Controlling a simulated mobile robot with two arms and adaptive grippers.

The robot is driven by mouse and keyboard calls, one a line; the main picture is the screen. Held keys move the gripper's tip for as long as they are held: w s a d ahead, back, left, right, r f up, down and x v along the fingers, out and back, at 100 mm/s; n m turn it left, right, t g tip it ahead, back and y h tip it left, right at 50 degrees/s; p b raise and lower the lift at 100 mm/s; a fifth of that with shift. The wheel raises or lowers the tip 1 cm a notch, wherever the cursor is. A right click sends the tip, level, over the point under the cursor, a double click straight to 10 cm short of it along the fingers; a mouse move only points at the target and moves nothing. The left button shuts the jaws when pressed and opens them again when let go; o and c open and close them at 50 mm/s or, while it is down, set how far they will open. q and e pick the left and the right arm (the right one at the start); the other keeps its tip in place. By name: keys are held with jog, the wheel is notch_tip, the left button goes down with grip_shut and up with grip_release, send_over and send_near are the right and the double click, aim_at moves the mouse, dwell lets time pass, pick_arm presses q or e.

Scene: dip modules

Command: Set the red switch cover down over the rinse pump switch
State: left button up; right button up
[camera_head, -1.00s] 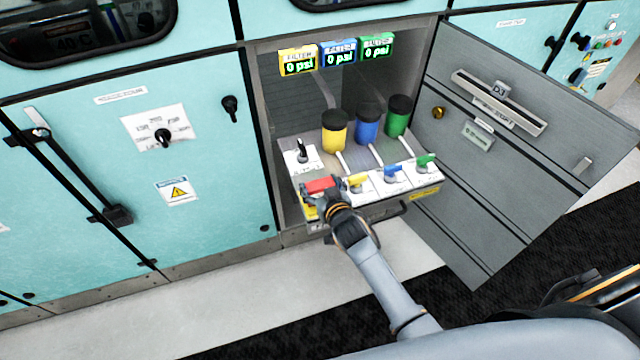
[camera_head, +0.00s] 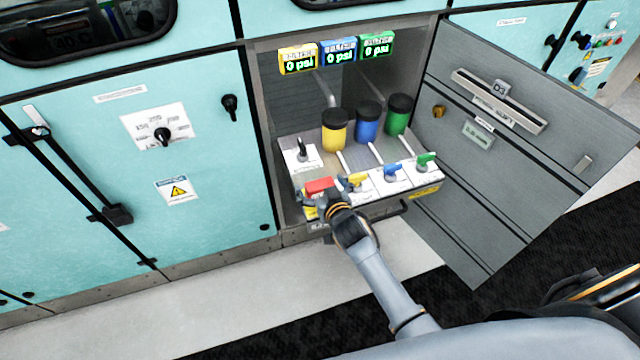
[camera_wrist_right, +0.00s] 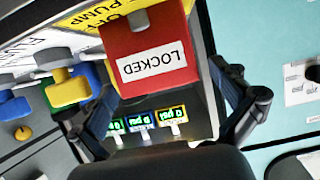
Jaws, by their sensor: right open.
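The red switch cover (camera_head: 319,186) is at the front left of the pulled-out panel, above a yellow label. In the right wrist view the red cover (camera_wrist_right: 152,55) shows its "LOCKED" label upside down, with a yellow plate (camera_wrist_right: 95,17) reading "PUMP" and "OFF" behind it. My right gripper (camera_head: 325,202) is at the cover's front. In the wrist view its fingers (camera_wrist_right: 172,115) are spread, one on each side of the cover, with visible gaps. The rinse pump switch itself does not show; the cover or gripper may hide it. My left gripper is not in view.
Yellow (camera_head: 357,182), blue (camera_head: 392,173) and green (camera_head: 426,160) valve handles stand right of the cover. A black switch (camera_head: 301,150) is behind it. Yellow, blue and green canisters stand farther back. The open grey door (camera_head: 520,150) bounds the right side.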

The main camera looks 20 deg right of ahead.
jog(key=v, duration=1.2)
jog(key=shift+f, duration=0.1)
